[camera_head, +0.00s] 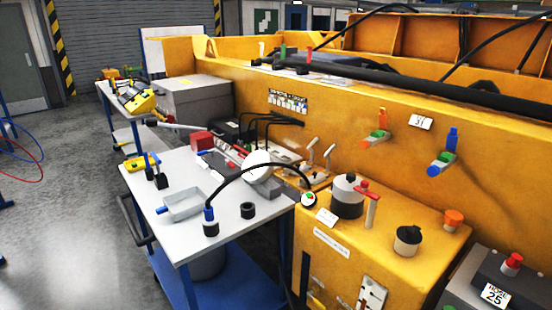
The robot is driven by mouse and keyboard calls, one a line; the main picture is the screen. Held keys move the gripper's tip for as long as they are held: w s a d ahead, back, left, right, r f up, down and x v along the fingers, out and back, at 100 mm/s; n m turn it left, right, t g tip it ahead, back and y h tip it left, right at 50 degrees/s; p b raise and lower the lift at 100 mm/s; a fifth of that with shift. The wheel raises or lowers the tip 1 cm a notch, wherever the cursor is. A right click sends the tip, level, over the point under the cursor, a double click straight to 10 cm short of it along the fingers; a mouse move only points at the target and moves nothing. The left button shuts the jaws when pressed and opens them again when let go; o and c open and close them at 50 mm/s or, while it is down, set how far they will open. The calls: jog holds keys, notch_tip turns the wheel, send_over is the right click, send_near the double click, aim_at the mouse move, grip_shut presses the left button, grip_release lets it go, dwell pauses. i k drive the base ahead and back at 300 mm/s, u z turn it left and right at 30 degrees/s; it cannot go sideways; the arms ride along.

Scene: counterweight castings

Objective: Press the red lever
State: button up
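A red mushroom button (512,261) sits on a dark box at the lower right. My gripper cannot be made out in this view.
A grey table (180,232) holds a metal tray (182,205), black rings (248,210) and a white round-headed item (257,160). A black hose arches over it.

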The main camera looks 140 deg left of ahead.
aim_at(229, 163)
jog(key=k, duration=1.1)
jog(key=u, duration=4.4)
jog(key=i, duration=1)
